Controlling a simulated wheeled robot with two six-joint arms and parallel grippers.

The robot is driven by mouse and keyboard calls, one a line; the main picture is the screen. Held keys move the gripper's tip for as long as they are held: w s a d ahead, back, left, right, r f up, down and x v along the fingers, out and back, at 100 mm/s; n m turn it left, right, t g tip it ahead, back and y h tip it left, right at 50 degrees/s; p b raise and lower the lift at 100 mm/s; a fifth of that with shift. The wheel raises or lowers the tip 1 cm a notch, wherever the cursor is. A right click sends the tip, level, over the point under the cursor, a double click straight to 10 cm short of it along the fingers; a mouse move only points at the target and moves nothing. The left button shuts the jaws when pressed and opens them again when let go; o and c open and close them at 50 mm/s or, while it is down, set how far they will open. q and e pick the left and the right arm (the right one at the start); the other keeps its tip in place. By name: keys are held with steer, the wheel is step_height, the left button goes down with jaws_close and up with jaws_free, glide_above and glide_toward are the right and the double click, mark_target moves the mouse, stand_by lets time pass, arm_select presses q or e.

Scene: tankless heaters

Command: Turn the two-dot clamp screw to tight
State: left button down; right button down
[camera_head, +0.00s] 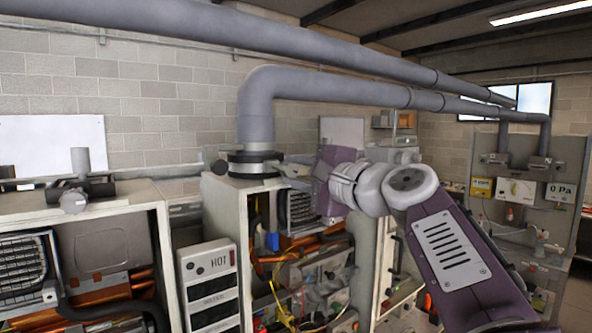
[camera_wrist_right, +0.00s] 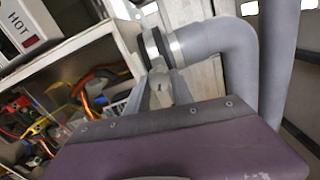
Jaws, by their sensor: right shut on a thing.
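A dark clamp (camera_head: 253,165) sits around the foot of the grey elbow pipe (camera_head: 256,120), on top of the middle heater cabinet. It also shows in the right wrist view (camera_wrist_right: 153,48), beside the bent pipe. My right gripper (camera_head: 284,170) reaches in from the right and is shut at the right side of this clamp, on what appears to be its screw. In the right wrist view, the gripper's fingers (camera_wrist_right: 165,88) close just below the clamp. The screw is mostly hidden by the fingers, and no dot marks can be made out. My left gripper is not in view.
The open middle cabinet (camera_head: 229,215) holds wires and pipes below my right gripper. A panel marked HOT (camera_head: 210,262) stands at its front left. Another open heater (camera_head: 150,192) is at left, with a pipe stub (camera_head: 81,162) on top. Long grey pipes run overhead.

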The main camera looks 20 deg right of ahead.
steer(key=shift+m, duration=0.3)
stand_by(0.4)
steer(key=c, duration=1.1)
jaws_free()
steer(key=shift+w, duration=0.1)
steer(key=shift+f, duration=0.1)
steer(key=b+v, duration=0.4)
steer(key=v, duration=0.5)
